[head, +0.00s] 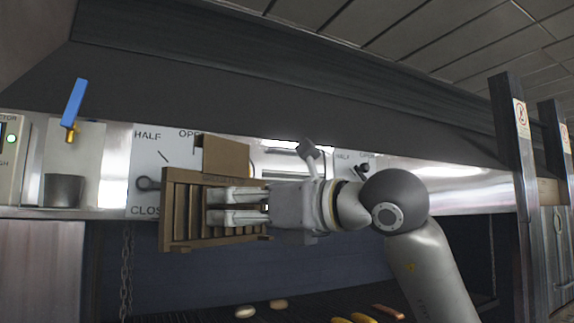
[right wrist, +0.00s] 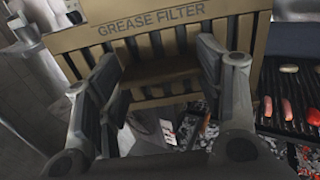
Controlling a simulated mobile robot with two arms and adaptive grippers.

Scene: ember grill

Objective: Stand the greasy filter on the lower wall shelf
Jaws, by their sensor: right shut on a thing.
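The greasy filter (head: 168,212) is a brown slatted frame, held upright and slightly tilted in front of the steel wall panel in the head view. In the right wrist view its top bar (right wrist: 150,22) reads "GREASE FILTER" and spans the picture. My right gripper (head: 212,206) is shut on the filter, its fingers over the slats; it also shows in the right wrist view (right wrist: 155,68). A brown panel (head: 227,155) shows just behind the filter; I cannot tell whether it is part of it. I cannot make out the lower wall shelf. My left gripper is out of view.
A blue-handled valve (head: 75,102) and a metal cup (head: 64,190) are at the left. A marked damper plate (head: 147,160) is behind the filter. Below is a dark grill with food, including a sausage (head: 388,312). The dark hood (head: 250,85) hangs above; a post (head: 512,140) stands right.

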